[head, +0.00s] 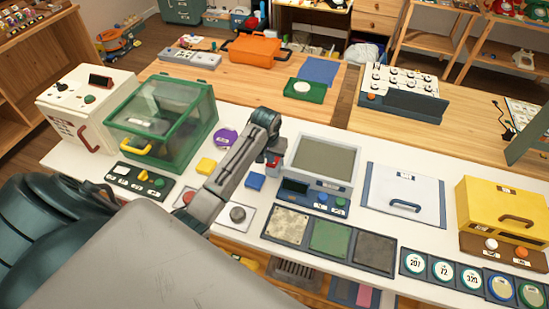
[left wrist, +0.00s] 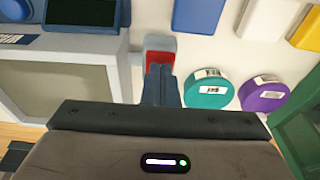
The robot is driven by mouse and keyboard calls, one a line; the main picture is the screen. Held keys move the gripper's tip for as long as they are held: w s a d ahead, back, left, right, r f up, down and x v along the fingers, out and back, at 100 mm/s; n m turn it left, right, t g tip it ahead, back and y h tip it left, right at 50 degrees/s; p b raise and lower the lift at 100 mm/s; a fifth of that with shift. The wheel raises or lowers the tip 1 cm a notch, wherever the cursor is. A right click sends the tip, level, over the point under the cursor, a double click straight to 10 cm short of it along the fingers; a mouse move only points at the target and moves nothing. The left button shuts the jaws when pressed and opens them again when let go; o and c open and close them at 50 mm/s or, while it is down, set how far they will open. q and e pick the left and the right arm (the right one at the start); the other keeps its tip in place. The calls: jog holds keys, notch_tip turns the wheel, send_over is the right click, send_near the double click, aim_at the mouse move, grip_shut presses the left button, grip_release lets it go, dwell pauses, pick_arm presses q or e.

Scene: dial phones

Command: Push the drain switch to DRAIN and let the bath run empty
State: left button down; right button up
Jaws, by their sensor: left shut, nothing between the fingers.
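The bath (head: 320,158) is a grey-white rectangular basin with a dull grey-green interior, on the white table. Its front has a dark display (head: 295,186) and blue knobs. The bath fills the left of the left wrist view (left wrist: 58,92). A small red and grey-blue part (left wrist: 160,44) beside the bath's wall looks like the drain switch; no label is readable. My left gripper (left wrist: 160,72) is shut and empty, its fingertips at the red part, perhaps touching it. In the head view the gripper (head: 270,160) is at the bath's left side. My right gripper is out of view.
A green clear-lidded box (head: 160,112) stands left of my arm. Teal (left wrist: 208,90) and purple (left wrist: 263,94) discs lie near the gripper. Sample plates (head: 331,237) lie in front of the bath. A white panel (head: 403,192) and yellow box (head: 502,208) stand to its right.

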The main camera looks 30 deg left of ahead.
pick_arm(q)
jog(key=shift+f+b, duration=0.4)
jog(key=shift+f, duration=0.8)
jog(key=shift+r, duration=0.1)
jog(key=shift+r+p, duration=0.9)
jog(key=shift+p, duration=0.15)
jog(key=shift+r, duration=0.8)
